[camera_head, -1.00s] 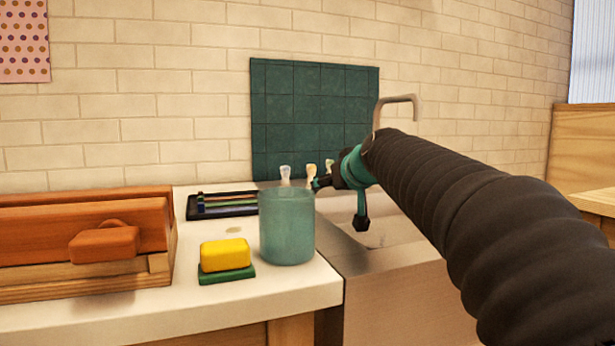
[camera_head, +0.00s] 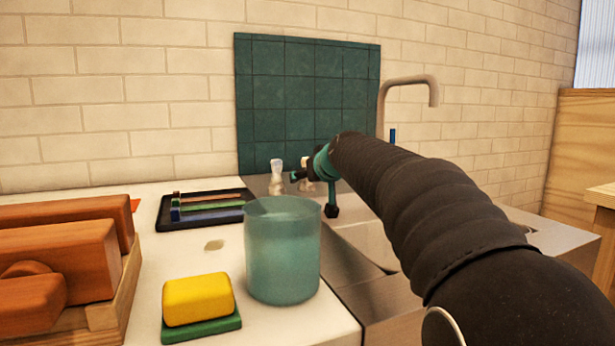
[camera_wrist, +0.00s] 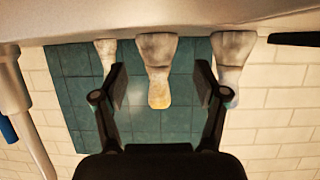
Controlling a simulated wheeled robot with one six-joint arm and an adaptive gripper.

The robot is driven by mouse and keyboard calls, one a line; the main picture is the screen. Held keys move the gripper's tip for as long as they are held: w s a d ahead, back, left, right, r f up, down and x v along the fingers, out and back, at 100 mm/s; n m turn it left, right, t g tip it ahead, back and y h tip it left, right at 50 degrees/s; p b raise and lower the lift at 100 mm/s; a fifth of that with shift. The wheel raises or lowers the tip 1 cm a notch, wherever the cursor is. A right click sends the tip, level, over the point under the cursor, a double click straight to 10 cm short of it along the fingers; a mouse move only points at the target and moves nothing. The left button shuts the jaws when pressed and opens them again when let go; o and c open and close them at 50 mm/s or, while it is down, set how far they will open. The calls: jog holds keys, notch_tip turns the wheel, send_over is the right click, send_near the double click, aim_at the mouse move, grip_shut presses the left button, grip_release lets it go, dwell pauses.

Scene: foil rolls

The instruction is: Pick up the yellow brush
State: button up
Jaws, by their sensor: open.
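Three pale, stubby brushes stand behind the sink. In the wrist view the middle one, the yellow brush (camera_wrist: 159,92), has a yellow-tinted end and lies between the fingers of my gripper (camera_wrist: 160,72). The fingers are spread, with a visible gap on both sides of the brush. A paler brush (camera_wrist: 105,55) shows to the left, partly behind a finger, and another pale brush (camera_wrist: 232,60) to the right. In the head view my gripper (camera_head: 314,190) is at the back of the sink, largely hiding the yellow brush (camera_head: 305,163). A white brush (camera_head: 277,178) stands left of it.
A teal cup (camera_head: 283,255) stands on the counter in front of the brushes. A yellow sponge (camera_head: 198,298), a black tray (camera_head: 190,221) and a wooden crate (camera_head: 125,295) are further left. The faucet (camera_head: 410,82) rises behind my arm, and a teal tiled panel (camera_head: 305,95) backs the brushes.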

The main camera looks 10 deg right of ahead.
jog(key=shift+r+p+x, duration=0.15)
jog(key=shift+p+x, duration=0.15)
jog(key=shift+x, duration=1.15)
jog(key=shift+r+p+x, duration=0.2)
jog(key=shift+p+x, duration=0.1)
jog(key=shift+x, duration=1.15)
jog(key=shift+w, duration=0.15)
jog(key=shift+d, duration=0.1)
jog(key=c, duration=1.3)
